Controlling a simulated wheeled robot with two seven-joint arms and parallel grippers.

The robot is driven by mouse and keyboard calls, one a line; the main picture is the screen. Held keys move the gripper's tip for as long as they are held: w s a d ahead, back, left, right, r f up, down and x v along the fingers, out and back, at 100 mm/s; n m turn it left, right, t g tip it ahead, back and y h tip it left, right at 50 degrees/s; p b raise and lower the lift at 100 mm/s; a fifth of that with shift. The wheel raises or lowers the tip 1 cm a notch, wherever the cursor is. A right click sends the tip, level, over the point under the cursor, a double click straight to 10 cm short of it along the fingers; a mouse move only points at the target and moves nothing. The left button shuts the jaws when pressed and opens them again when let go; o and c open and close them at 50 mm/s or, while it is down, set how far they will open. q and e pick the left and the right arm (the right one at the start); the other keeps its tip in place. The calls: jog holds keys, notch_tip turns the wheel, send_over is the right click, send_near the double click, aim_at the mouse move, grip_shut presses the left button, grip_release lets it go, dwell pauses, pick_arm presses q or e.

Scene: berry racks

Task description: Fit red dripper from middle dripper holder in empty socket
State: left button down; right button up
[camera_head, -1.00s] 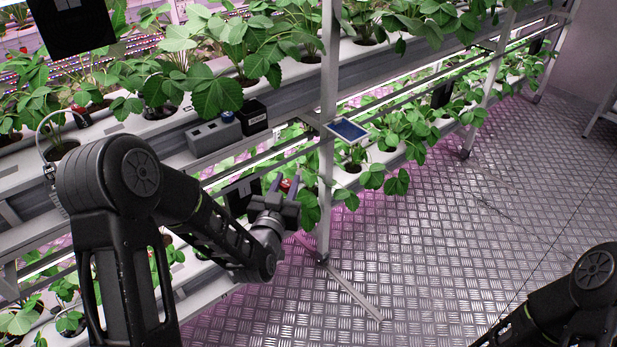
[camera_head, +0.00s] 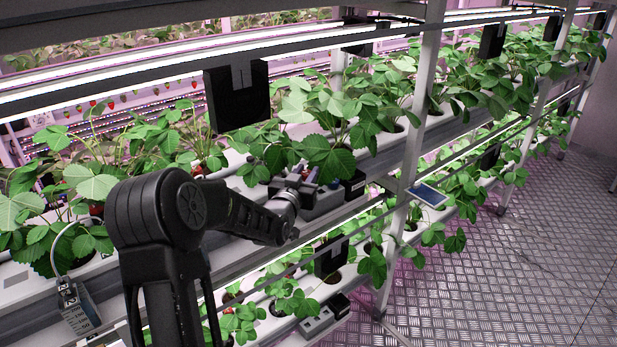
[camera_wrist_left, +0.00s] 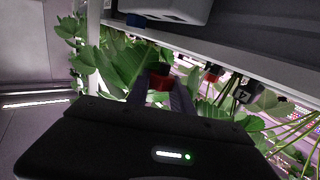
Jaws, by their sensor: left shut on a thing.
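My left gripper (camera_head: 309,177) is beside the upper rack's gutter, in front of a grey dripper holder (camera_head: 325,204), which it partly covers in the head view. In the left wrist view the fingers (camera_wrist_left: 161,88) are shut on a small red dripper (camera_wrist_left: 159,83) with a dark top. The grey holder (camera_wrist_left: 182,8) is at the top of that view, apart from the held dripper, with a blue dripper (camera_wrist_left: 134,20) at it. A lower holder (camera_head: 317,324) stands on the lower gutter. I cannot make out an empty socket. My right gripper is out of view.
Leafy plants (camera_head: 329,158) crowd the upper gutter around the gripper. A black box (camera_head: 354,185) sits beside the upper holder. A white upright post (camera_head: 408,150) and a blue panel (camera_head: 427,195) stand to the right. Metal floor (camera_head: 510,270) is clear at right.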

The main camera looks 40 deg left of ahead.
pick_arm(q)
jog(key=shift+w+d, duration=0.15)
jog(key=shift+d, duration=0.05)
jog(key=shift+a, duration=0.1)
jog(key=shift+f, duration=0.1)
jog(key=shift+f+b, duration=0.65)
jog(key=shift+f, duration=1.6)
jog(key=shift+f+b, duration=0.4)
jog(key=shift+b, duration=0.4)
jog(key=c, duration=1)
grip_release()
jog(key=shift+r, duration=0.1)
jog(key=shift+c, duration=0.2)
